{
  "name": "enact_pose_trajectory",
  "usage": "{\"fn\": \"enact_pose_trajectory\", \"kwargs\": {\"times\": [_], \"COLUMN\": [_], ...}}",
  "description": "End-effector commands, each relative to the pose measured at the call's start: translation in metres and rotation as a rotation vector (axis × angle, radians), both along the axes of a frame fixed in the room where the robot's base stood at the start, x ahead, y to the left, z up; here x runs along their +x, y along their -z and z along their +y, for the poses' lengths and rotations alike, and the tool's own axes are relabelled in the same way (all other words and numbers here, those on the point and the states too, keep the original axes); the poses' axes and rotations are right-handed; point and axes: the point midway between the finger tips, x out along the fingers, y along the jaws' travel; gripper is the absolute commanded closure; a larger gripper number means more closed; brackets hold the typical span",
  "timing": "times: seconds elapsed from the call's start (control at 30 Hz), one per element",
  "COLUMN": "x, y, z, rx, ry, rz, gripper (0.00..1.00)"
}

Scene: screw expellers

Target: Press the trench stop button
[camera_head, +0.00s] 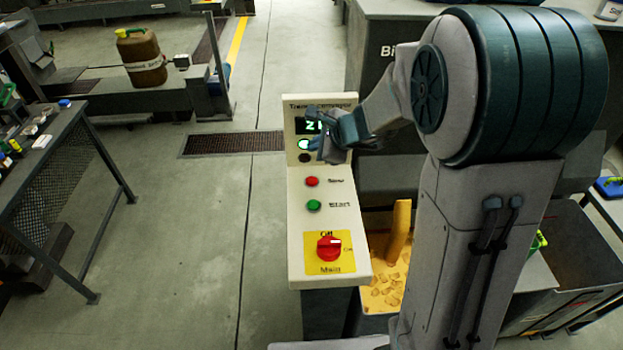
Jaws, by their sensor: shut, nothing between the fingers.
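The control panel (303,228) is a cream console with a sloped front and an upright back, standing left of my arm. Its red stop button (312,181) sits on the sloped part, beside a label that seems to read "Stop". The green start button (314,205) is just below it. My gripper (319,146) is shut and empty, in front of the upright back, above the stop button in the picture. It covers part of the lit green display (309,126) and the lettering. I see no contact with the stop button; the gripper's height over the panel is hard to tell.
A red main switch (328,248) on a yellow plate sits at the panel's near end. A yellowish bin (382,293) stands right of the panel. A dark table (62,135) with small items is at left. The floor between table and panel is clear.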

Motion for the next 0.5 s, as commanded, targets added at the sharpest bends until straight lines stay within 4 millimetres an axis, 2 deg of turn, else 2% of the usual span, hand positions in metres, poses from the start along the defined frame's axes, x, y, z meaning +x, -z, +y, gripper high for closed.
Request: {"fn": "enact_pose_trajectory", "kwargs": {"times": [0.27, 0.5], "x": [-0.001, -0.001], "y": [0.010, 0.039], "z": [0.000, 0.000], "rx": [-0.001, -0.001], "ry": [-0.001, -0.002], "rz": [0.000, 0.001], "gripper": [1.00, 1.00]}}
